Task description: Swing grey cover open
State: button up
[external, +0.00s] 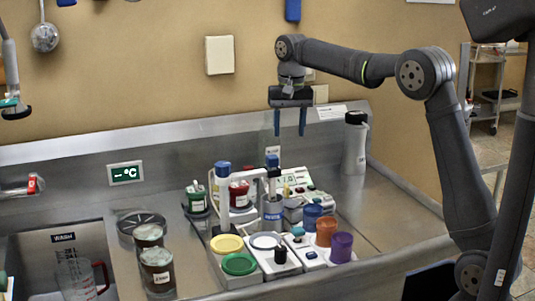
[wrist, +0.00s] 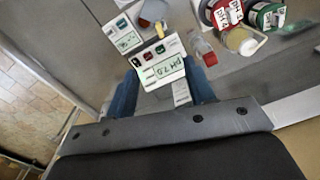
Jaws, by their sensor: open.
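My gripper (external: 290,132) is open and empty, fingers pointing down, high above the back of the steel counter. In the wrist view its blue fingers (wrist: 161,75) frame a white pH meter with a green display (wrist: 158,66), which lies well below them. A grey pot with a blue label (external: 272,212) stands mid-counter, below and left of my gripper in the external view. I cannot tell whether its top is the grey cover. A red pot (external: 239,194) and a green pot (external: 197,200) stand left of it; no cover there reads clearly as grey.
Yellow (external: 227,244), green (external: 239,264) and white (external: 266,241) discs sit on trays in front. Blue, orange (external: 326,232) and purple (external: 341,247) cups stand right of them. Brown jars (external: 157,268) stand left, beside the sink.

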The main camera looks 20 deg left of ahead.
aim_at(287, 185)
jog(key=w+d+f+m+g+y, duration=0.1)
jog(key=w+d+m+g+y, duration=0.25)
jog(key=m, duration=1.35)
jog(key=shift+t, duration=0.55)
jog(key=x, duration=0.5)
jog(key=d+x, duration=0.1)
jog(key=x, duration=1.1)
jog(key=shift+w+d+f, duration=0.1)
jog(key=shift+d+f, duration=0.1)
jog(key=shift+f, duration=0.15)
grip_shut()
